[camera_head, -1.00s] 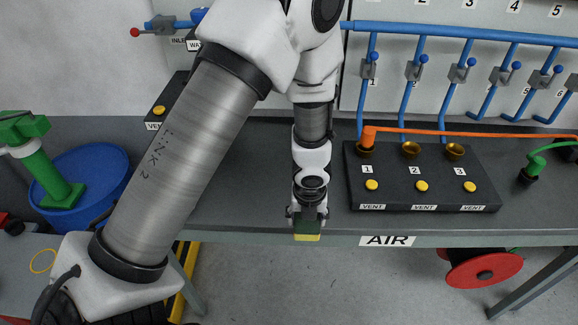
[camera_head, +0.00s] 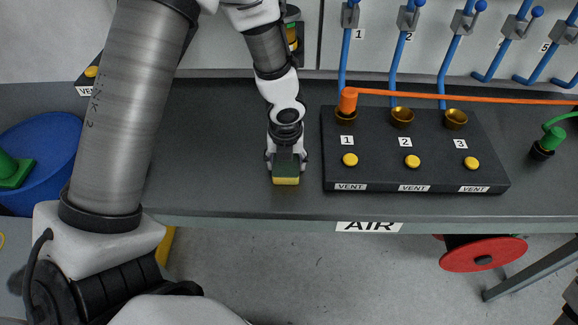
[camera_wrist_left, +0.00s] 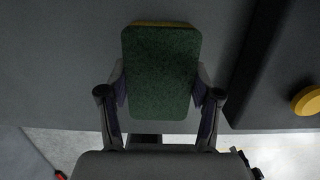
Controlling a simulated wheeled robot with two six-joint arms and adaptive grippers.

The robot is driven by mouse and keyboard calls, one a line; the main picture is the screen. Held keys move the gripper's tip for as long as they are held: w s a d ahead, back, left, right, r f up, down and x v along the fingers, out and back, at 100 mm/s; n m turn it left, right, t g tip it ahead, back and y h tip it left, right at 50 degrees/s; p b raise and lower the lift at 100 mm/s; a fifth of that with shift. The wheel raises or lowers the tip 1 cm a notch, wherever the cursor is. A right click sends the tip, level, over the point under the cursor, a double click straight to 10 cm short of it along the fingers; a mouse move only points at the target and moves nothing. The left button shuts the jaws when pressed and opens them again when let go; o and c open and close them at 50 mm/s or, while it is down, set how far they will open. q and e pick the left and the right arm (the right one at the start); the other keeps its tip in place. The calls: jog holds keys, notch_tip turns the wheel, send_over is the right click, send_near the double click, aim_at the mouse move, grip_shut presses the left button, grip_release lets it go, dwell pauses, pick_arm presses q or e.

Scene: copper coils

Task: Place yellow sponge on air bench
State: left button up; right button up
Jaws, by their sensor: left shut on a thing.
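The sponge (camera_head: 286,180) is yellow with a dark green top face. My left gripper (camera_head: 286,164) is shut on it, with a finger on each side. In the left wrist view, the sponge's green face (camera_wrist_left: 160,72) fills the space between the fingers of my left gripper (camera_wrist_left: 160,95). The air bench (camera_head: 230,190) is a dark grey top with an "AIR" label on its front edge. The sponge is over the bench top, left of the black vent block. I cannot tell whether it touches the surface. My right gripper is not in view.
The black vent block (camera_head: 415,178) with yellow buttons and brass cups stands close to the right of the sponge. An orange hose (camera_head: 450,95) runs from its first cup. A blue round container (camera_head: 40,150) is at the left. Bare bench top lies left of the gripper.

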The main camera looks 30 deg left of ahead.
aim_at(284, 167)
pick_arm(q)
jog(key=shift+s+a+r, duration=0.1)
jog(key=shift+s+a, duration=0.1)
jog(key=shift+s, duration=0.05)
jog(key=shift+f, duration=0.2)
jog(key=o, duration=0.8)
jog(key=shift+w, duration=0.1)
jog(key=shift+c, duration=0.2)
jog(key=shift+d, duration=0.1)
jog(key=shift+r, duration=0.15)
notch_tip(284, 167, up, 12)
jog(key=s+p, duration=0.1)
jog(key=p, duration=0.6)
jog(key=shift+s+d, duration=0.3)
jog(key=shift+d, duration=0.1)
